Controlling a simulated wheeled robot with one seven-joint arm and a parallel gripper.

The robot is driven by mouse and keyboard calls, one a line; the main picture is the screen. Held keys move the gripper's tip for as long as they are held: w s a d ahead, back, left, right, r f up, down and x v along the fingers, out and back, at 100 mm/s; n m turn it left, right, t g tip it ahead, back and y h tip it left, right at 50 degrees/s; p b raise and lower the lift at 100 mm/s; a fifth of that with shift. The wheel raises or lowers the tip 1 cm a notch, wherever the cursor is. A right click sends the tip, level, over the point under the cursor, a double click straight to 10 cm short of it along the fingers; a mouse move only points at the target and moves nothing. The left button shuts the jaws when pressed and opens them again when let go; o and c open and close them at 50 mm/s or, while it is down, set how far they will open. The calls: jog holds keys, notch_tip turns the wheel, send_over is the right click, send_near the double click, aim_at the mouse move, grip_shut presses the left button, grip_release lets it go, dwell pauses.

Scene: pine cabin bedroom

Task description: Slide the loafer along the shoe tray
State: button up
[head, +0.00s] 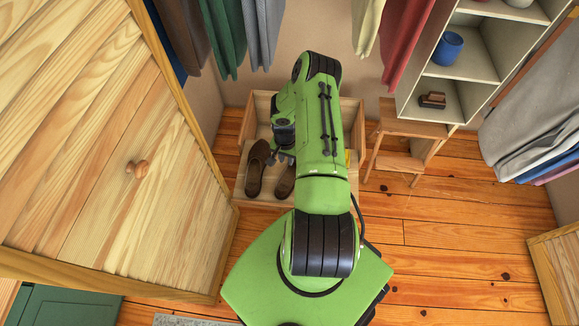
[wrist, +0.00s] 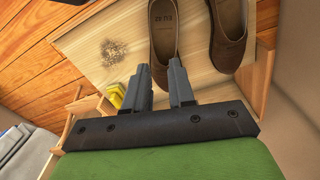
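Two brown loafers stand side by side on a pale wooden shoe tray (head: 283,201). The left loafer (head: 256,170) is clear in the head view; the right loafer (head: 285,183) is partly hidden by my arm. The tray (wrist: 90,50) shows a brown speckled patch.
A yellow object (wrist: 116,95) lies beside the gripper. A wooden stool (head: 408,128) and shelves with a blue cup (head: 448,48) and a brush (head: 432,101) stand right. A wooden door (head: 110,150) stands left. Clothes hang above.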

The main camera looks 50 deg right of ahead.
aim_at(290, 184)
jog(key=shift+m, duration=0.4)
jog(key=f, duration=0.1)
jog(key=s+f, duration=0.2)
jog(key=shift+a+f, duration=0.3)
jog(key=shift+f, duration=0.05)
notch_tip(290, 184, down, 16)
jog(key=b, duration=0.6)
jog(key=shift+s+d+r+b, duration=0.1)
jog(key=shift+b, duration=0.25)
grip_shut()
